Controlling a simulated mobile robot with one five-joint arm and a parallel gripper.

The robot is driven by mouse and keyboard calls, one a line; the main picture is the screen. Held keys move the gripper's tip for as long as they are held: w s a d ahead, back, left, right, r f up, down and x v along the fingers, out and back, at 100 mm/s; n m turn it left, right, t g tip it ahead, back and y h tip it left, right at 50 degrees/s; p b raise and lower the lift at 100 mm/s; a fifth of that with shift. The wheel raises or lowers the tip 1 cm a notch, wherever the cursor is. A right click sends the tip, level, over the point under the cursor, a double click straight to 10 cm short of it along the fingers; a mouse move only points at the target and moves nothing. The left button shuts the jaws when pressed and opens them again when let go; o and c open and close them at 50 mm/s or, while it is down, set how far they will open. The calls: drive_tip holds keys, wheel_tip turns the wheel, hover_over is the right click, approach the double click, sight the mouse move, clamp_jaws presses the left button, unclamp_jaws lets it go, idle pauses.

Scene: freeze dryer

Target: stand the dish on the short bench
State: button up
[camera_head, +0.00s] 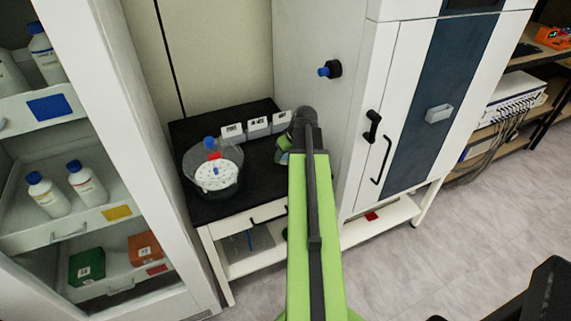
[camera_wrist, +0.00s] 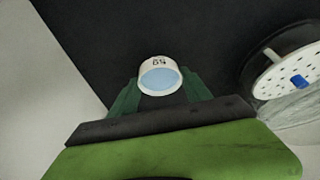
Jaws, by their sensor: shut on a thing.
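The dish (camera_wrist: 160,76) is a small round white cup with a pale blue inside and a dark mark on its rim. In the wrist view it sits between the dark green fingers of my gripper (camera_wrist: 154,92), which is shut on it. In the head view my gripper (camera_head: 283,150) is over the right part of the short bench (camera_head: 210,209), which has a black top and a white frame. The black top (camera_wrist: 95,30) also lies behind the dish in the wrist view. I cannot tell whether the dish touches it.
A clear round vessel with a white perforated plate (camera_head: 216,175) stands on the bench's left; the plate (camera_wrist: 285,68) is at right in the wrist view. Several white labelled boxes (camera_head: 257,127) line the back. A tall white cabinet (camera_head: 350,190) adjoins at right, open shelves (camera_head: 60,235) at left.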

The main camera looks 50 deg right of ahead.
sight(288, 158)
drive_tip(key=shift+f+b, duration=1.6)
drive_tip(key=shift+f, duration=0.4)
drive_tip(key=o, duration=1.3)
drive_tip(key=shift+r, duration=0.1)
drive_tip(key=shift+o, duration=0.2)
drive_tip(key=shift+r, duration=0.1)
drive_tip(key=shift+r+p, duration=0.25)
drive_tip(key=shift+p, duration=0.2)
drive_tip(key=d+p+v, duration=0.1)
drive_tip(key=p+v, duration=0.9)
drive_tip(key=v, duration=0.1)
drive_tip(key=shift+s+a+r+p, duration=0.2)
drive_tip(key=shift+a+r+p, duration=0.15)
drive_tip(key=shift+a, duration=0.15)
drive_tip(key=shift+s+f, duration=0.1)
